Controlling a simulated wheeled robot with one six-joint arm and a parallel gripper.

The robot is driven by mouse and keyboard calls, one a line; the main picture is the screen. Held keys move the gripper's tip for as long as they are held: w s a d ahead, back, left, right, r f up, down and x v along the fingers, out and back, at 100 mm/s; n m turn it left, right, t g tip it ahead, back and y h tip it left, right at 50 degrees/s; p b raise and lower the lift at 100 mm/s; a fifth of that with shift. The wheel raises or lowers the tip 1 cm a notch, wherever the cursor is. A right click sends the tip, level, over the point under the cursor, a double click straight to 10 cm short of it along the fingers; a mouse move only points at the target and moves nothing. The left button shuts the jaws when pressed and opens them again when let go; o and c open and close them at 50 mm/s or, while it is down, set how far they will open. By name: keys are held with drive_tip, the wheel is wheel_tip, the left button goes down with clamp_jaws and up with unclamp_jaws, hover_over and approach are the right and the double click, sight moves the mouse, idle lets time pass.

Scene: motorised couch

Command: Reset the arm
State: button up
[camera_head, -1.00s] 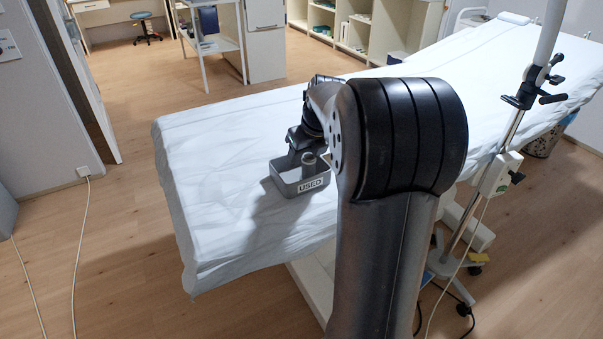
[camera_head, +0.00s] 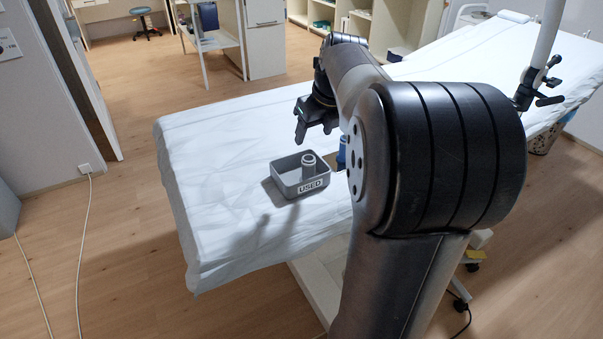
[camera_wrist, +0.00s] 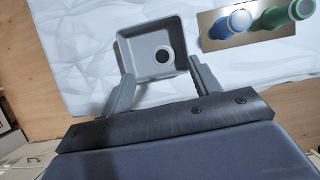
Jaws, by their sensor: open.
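My gripper (camera_head: 303,132) is open and empty, raised above the couch near the grey tray (camera_head: 287,190) labelled USED. A grey cylindrical item (camera_head: 308,170) stands in the tray against its right side. In the wrist view the open fingers (camera_wrist: 162,74) point toward the tray (camera_wrist: 126,56), with the round top of the cylinder (camera_wrist: 163,56) showing inside it and nothing between the fingers. My arm rises from the lower right of the head view and hides part of the couch.
The couch (camera_head: 215,215) has a white cover. A metal plate (camera_wrist: 262,38) with a blue-and-white item (camera_wrist: 238,20) and a green one (camera_wrist: 275,17) lies right of the tray in the wrist view. A pole (camera_head: 545,45) stands at the right. Floor at left is open.

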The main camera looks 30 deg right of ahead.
sight(305, 157)
drive_tip(key=b+x, duration=0.2)
drive_tip(key=x, duration=0.9)
drive_tip(key=shift+s+b, duration=0.1)
drive_tip(key=shift+b, duration=0.25)
wheel_tip(305, 157, up, 3)
drive_tip(key=p, duration=0.3)
drive_tip(key=shift+r+p, duration=0.65)
drive_tip(key=shift+p, duration=0.1)
drive_tip(key=shift+f, duration=0.1)
